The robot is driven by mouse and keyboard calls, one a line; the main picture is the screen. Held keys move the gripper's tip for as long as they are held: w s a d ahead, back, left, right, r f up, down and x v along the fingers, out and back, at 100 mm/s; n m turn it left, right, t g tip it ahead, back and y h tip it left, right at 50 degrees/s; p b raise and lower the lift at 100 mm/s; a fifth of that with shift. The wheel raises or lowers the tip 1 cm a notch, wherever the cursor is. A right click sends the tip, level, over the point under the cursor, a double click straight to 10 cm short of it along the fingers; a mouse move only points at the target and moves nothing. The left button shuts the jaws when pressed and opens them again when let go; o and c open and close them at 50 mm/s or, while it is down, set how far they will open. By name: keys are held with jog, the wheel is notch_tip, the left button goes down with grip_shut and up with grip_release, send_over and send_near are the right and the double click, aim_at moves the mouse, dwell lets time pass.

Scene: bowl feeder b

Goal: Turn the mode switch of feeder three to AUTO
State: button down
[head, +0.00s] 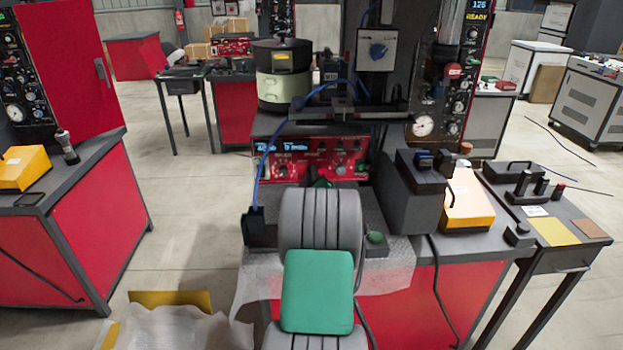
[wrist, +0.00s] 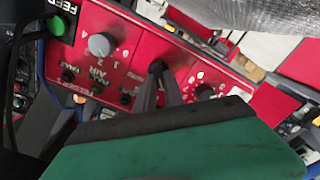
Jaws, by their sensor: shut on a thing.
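The red control panel (head: 262,158) of the middle feeder stands behind my arm in the head view, with two lit blue displays. In the wrist view the panel (wrist: 128,62) fills the upper part, tilted. My gripper (wrist: 158,75) has its dark fingers together at the panel, shut on a small dark switch there. The fingers hide most of this switch, so its position and label cannot be read. A grey numbered knob (wrist: 101,44) is to its left and a dark knob (wrist: 205,92) to its right. My arm hides the panel's lower part in the head view.
A green button (wrist: 58,25) marked FEED is at the panel's left end. A bowl feeder (head: 283,85) stands above the panel. A dark grey box (head: 410,200) and a yellow box (head: 468,205) are to the right. Clear wrapping hangs over the bench's front edge.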

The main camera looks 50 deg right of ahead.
jog(key=shift+s+d+m+b, duration=0.1)
jog(key=shift+s+m+b, duration=0.05)
jog(key=shift+m+b, duration=2.7)
jog(key=shift+s+d+m+b, duration=0.1)
jog(key=shift+d+m+b, duration=0.05)
jog(key=shift+m+b, duration=2.6)
jog(key=shift+s+d+m+b, duration=0.1)
jog(key=shift+s+m+b, duration=0.05)
jog(key=shift+m+b, duration=2.7)
jog(key=shift+r+m, duration=0.1)
jog(key=shift+m, duration=0.15)
jog(key=c, duration=1.4)
grip_release()
jog(key=shift+c, duration=0.2)
jog(key=v, duration=0.7)
jog(key=shift+s+a, duration=0.25)
jog(key=shift+a, duration=0.05)
